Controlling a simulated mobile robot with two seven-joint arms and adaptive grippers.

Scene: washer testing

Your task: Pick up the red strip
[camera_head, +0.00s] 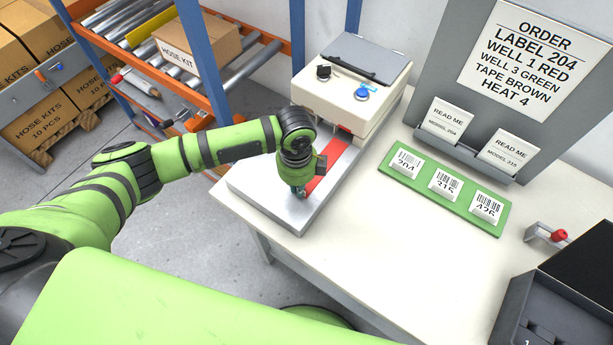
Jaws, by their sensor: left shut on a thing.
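The red strip (328,170) lies along the grey metal plate (262,199) in front of the cream machine (349,88). Its far end reaches toward the machine's front opening. My left gripper (300,191) points down over the plate at the near end of the strip and is shut on the strip. The gripper and wrist hide that near end, so the grip itself does not show clearly. My right gripper is not in view.
A green tray (404,174) with barcode label blocks lies to the right on the white table (360,240). A grey board with an order sheet (536,52) stands behind. A dark box (570,300) is at lower right. The table's front middle is clear.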

